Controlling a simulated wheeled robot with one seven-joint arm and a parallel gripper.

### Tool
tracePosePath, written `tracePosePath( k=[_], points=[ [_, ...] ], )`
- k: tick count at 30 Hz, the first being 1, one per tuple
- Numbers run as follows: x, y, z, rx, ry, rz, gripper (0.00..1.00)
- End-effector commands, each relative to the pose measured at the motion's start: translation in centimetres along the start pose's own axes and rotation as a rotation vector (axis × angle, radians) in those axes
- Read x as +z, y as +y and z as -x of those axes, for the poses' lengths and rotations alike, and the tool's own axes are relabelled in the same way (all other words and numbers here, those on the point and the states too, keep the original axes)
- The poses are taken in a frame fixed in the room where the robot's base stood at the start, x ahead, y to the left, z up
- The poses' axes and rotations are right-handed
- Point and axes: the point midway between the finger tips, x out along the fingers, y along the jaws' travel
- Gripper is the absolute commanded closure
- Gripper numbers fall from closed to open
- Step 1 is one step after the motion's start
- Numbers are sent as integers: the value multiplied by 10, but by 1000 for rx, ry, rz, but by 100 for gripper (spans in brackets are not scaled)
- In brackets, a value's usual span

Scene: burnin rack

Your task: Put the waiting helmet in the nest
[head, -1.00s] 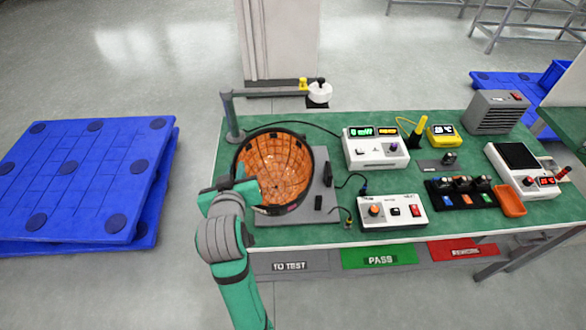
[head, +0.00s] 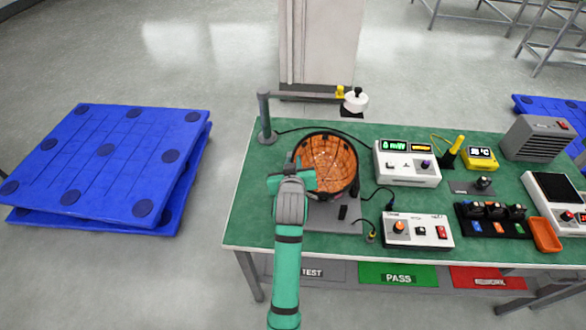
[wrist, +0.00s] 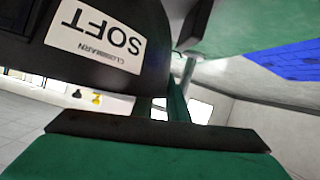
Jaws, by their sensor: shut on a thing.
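The helmet (head: 335,160) is dark outside with an orange lining, its opening facing up. It is over the left part of the green table, above a grey plate (head: 325,222) that may be the nest; a recess is hidden, and I cannot tell whether they touch. My gripper (head: 303,178) is shut on the helmet's near-left rim. In the wrist view, the black shell (wrist: 75,75) with a white "SOFT" label fills the upper left, close to a dark finger (wrist: 155,135).
A grey post (head: 265,118) carries an arm with a white knob (head: 355,100) behind the helmet. A white meter (head: 407,168) and a switch box (head: 417,232) stand to the right, with cables beside the plate. Blue pallets (head: 105,160) lie on the floor at left.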

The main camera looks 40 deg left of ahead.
Motion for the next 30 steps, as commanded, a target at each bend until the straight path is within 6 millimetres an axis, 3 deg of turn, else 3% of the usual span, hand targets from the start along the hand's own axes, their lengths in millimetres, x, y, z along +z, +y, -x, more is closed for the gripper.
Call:
tracePosePath(
  k=[6,20,21,23,30],
  points=[
    [23,-8,-11,-4,1,2,100],
    [29,-8,-14,-2,1,2,100],
    [31,-8,-14,-3,-1,1,84],
    [30,-8,-14,-2,0,1,70],
    [30,-8,-14,-2,0,1,67]
  ],
)
